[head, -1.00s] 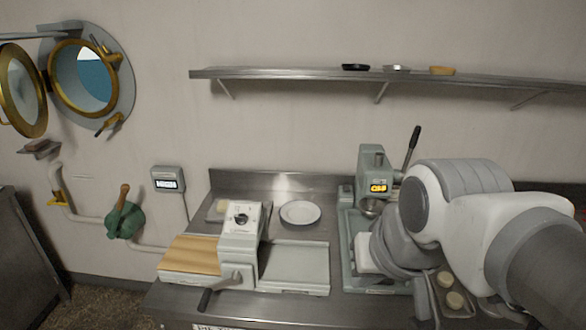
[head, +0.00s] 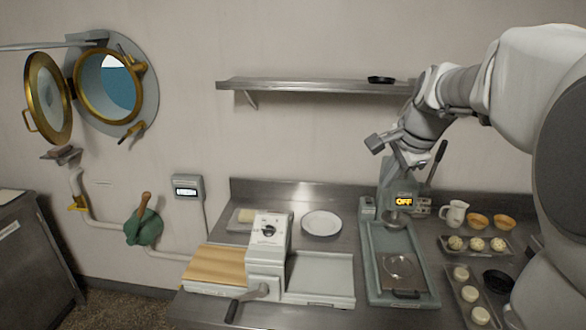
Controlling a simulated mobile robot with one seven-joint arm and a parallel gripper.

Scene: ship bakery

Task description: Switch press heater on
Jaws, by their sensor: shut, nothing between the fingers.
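The press (head: 399,262) stands on the steel counter right of centre in the head view. Its display (head: 404,202) glows orange and reads OFF. A dark lever (head: 437,160) rises at its back right. A small grey box (head: 367,207) sits at the left of the press column; whether it is the heater switch I cannot tell. My gripper (head: 374,146) is raised above and slightly left of the press head, apart from it. It is shut and empty. Part of the press column is hidden behind my wrist.
Left of the press stand a dough sheeter (head: 267,257) and a white plate (head: 321,223). Right of it are a jug (head: 454,214), orange cups (head: 503,222) and trays (head: 467,299) of dough balls. A wall shelf (head: 300,86) runs behind my arm.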

